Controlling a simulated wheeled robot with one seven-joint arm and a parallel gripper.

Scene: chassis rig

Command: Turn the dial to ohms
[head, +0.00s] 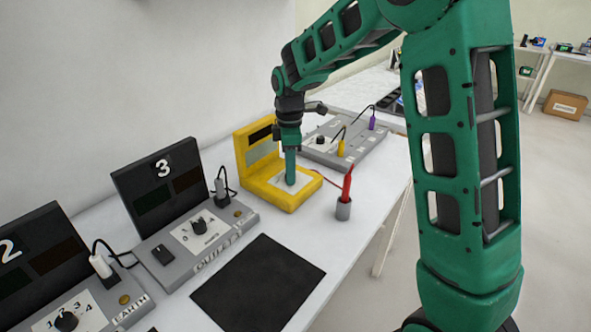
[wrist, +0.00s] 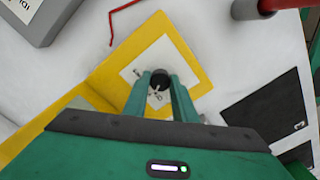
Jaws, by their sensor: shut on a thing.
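The yellow meter (head: 270,192) stands on the white table, with an upright back panel and a flat base. A white plate (head: 298,180) lies on its base; it also shows in the wrist view (wrist: 180,55). My gripper (head: 291,183) points straight down over this plate. In the wrist view my gripper (wrist: 160,82) has its fingers on both sides of the black dial (wrist: 160,80) and is shut on it. The fingers hide most of the dial's markings, so I cannot tell which one it points at. In the head view the dial is hidden by my gripper.
A red probe stands in a grey cup (head: 343,210) at the right, its red lead running to the meter. A grey panel (head: 345,150) with yellow and purple plugs lies behind. Station 3 (head: 196,235) is at the left. A black mat (head: 258,284) lies in front.

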